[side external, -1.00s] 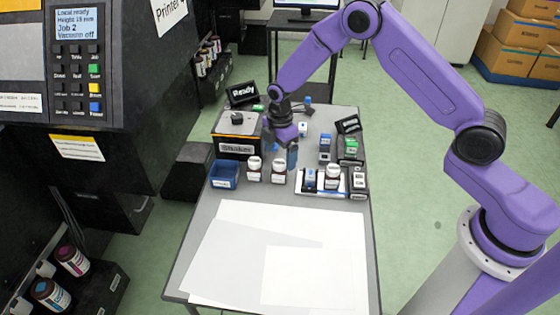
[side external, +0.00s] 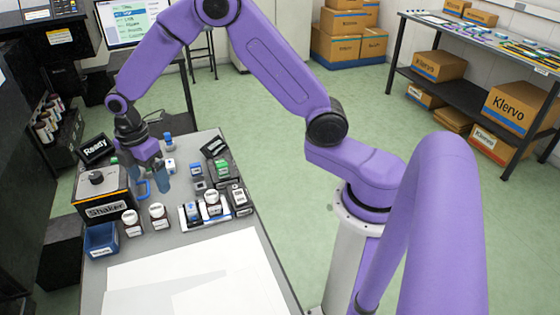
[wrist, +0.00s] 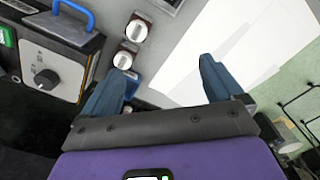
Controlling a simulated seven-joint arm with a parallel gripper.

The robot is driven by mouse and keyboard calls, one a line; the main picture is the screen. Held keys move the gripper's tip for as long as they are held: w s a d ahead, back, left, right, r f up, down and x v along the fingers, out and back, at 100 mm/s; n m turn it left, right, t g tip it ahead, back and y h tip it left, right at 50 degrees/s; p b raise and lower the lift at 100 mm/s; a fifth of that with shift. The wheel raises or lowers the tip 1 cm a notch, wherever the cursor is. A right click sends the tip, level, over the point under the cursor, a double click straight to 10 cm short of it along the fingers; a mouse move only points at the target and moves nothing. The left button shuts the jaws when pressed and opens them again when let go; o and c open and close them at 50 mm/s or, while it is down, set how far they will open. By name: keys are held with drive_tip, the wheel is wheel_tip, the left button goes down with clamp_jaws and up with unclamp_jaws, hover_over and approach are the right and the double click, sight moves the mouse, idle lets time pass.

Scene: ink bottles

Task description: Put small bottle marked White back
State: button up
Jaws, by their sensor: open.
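My gripper (side external: 154,183) is open and empty, fingers pointing down over the table beside the shaker. Its two blue-grey fingers stand wide apart in the wrist view (wrist: 160,80). I cannot pick out the small bottle marked White, as the small labels are too small to read. A small blue-capped bottle (side external: 168,140) stands at the back of the table. Two more white-capped bottles, (side external: 131,222) and (side external: 158,215), stand in front of my gripper.
The shaker (side external: 104,211), with a black knob and blue handle, stands at the left. A blue bin (side external: 100,240) is in front of it. A Ready sign (side external: 94,149) and small dark devices (side external: 220,167) stand further back. White sheets (side external: 190,280) cover the clear front table.

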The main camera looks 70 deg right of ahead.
drive_tip(key=s+a+r+m, duration=0.1)
drive_tip(key=s+r, duration=0.4)
drive_tip(key=s, duration=0.5)
drive_tip(key=s+d+r+m, duration=0.1)
drive_tip(key=s+d, duration=0.3)
drive_tip(key=s, duration=0.7)
drive_tip(key=s+d+r+m, duration=0.2)
drive_tip(key=s+d+r, duration=0.1)
drive_tip(key=s, duration=0.9)
drive_tip(key=shift+d+m, duration=0.3)
drive_tip(key=shift+d, duration=0.3)
